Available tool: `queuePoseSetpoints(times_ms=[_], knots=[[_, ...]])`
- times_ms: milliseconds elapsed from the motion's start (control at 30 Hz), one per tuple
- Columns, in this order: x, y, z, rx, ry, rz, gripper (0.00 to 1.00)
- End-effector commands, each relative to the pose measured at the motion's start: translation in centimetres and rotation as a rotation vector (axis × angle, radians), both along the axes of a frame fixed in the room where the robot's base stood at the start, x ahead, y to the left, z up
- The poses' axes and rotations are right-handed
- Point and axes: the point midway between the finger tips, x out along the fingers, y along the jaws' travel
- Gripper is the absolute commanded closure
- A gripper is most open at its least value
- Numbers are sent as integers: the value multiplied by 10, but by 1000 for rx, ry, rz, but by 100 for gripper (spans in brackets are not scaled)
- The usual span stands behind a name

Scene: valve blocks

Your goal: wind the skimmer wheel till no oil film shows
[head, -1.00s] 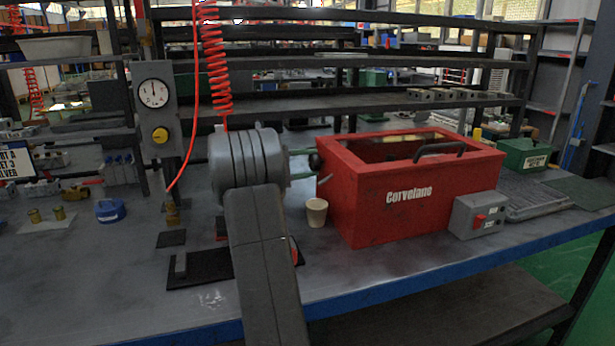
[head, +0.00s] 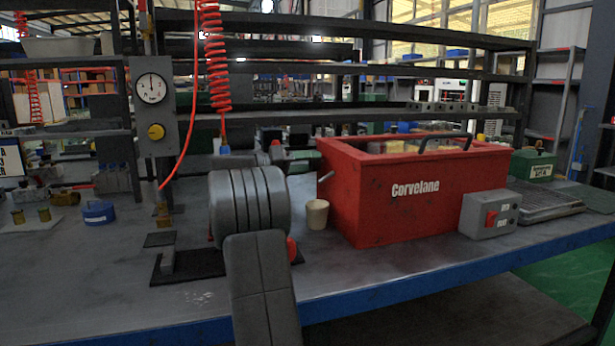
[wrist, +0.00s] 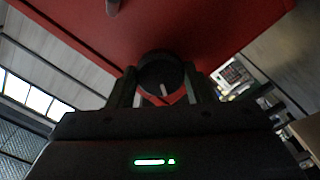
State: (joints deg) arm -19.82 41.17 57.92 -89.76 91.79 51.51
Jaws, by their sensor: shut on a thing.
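The red tank (head: 420,205) marked "Corvelane" stands on the bench, with a dark handle on top. From this low angle I cannot tell whether an oil film shows inside it. In the wrist view a round black wheel (wrist: 160,72) sits against the red tank wall (wrist: 215,25). My gripper (wrist: 162,88) is shut on this wheel, one finger on each side of it. A short pale pin shows at the wheel's middle. In the head view the gripper (head: 305,158) is small at the tank's left end, and the wheel is not clearly visible.
A cream cup (head: 316,214) stands close to the tank's left front corner. A grey switch box (head: 489,214) with a red switch is at its front right. A pressure gauge panel (head: 154,105) and a red coiled hose (head: 216,65) are to the left.

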Motion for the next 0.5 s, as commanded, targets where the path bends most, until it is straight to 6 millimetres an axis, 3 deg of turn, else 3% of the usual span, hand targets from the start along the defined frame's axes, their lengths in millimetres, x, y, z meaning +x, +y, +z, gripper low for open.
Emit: queuePoseSetpoints(times_ms=[33, 500], knots=[[0, 0, -8, 17, -42, -2, 77], [0, 0, -5, 143, -432, -3, 77]])
